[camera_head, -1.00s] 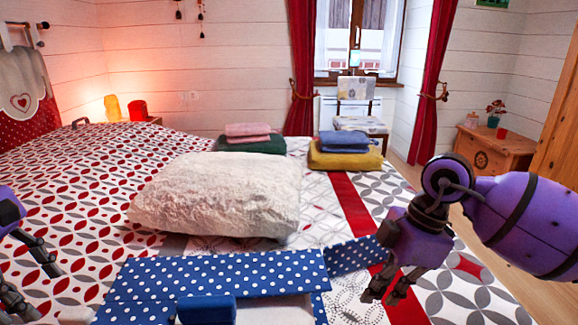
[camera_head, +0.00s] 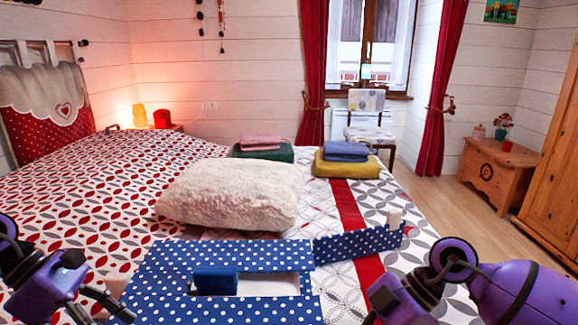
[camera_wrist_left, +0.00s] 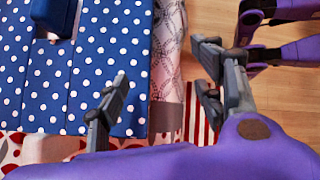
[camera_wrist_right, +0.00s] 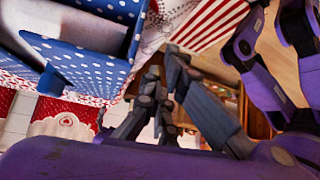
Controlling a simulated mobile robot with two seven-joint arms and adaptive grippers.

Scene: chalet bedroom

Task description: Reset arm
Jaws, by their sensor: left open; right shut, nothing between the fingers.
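My left gripper (camera_head: 100,308) is at the lower left of the head view, beside the left end of a blue polka-dot box. In the left wrist view its fingers (camera_wrist_left: 163,70) are spread apart with nothing between them, near the box edge. My right gripper (camera_head: 385,300) is at the bottom of the head view, right of the box and partly cut off by the frame. In the right wrist view its fingers (camera_wrist_right: 158,85) are together and empty.
The polka-dot box (camera_head: 170,255) lies on the bed with flaps open and a dark blue item (camera_head: 215,281) in it. A cream pillow (camera_head: 230,193), folded yellow and blue textiles (camera_head: 346,163) and green and pink ones (camera_head: 263,150) lie beyond.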

